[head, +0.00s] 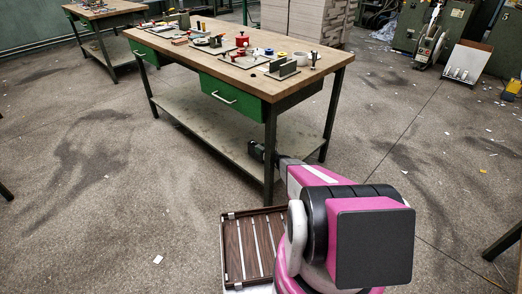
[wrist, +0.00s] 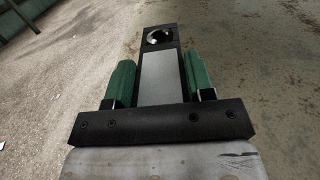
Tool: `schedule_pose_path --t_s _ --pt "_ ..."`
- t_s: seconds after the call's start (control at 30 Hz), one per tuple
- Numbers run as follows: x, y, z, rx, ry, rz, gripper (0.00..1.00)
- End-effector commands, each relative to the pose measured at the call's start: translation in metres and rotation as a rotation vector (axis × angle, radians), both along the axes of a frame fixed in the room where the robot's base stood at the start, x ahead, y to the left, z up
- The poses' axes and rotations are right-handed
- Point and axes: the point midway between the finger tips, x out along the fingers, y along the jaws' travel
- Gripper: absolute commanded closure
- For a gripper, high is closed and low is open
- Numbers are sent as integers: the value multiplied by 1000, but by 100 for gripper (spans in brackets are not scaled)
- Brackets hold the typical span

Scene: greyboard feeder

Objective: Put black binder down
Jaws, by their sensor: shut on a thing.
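The black binder (wrist: 159,39) shows in the wrist view, with a grey label and a round ring hole in its black end. My gripper (wrist: 160,62) is shut on it, with one green finger along each side. The rest of the binder is hidden or out of the picture. In the head view my arm reaches to the workbench's near right leg, below the bench top. The dark end of my arm shows beside that leg, but the binder cannot be told apart there.
The workbench (head: 167,47) has a lower shelf (head: 205,118) and green drawers. Parts and small trays crowd its top. A brown slatted tray (head: 230,250) is beside my arm's base. The floor left of the bench is mostly clear. Machines stand at the back right.

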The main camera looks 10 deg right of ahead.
Motion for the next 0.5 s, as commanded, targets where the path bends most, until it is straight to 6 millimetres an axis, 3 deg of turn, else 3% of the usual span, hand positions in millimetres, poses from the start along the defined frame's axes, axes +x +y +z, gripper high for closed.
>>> schedule_pose_path --t_s 0.4,0.43,0.5 --pt "0 0 -7 1 -1 0 81" --pt "0 0 -8 0 0 0 45" --pt "0 0 -7 0 0 0 26"
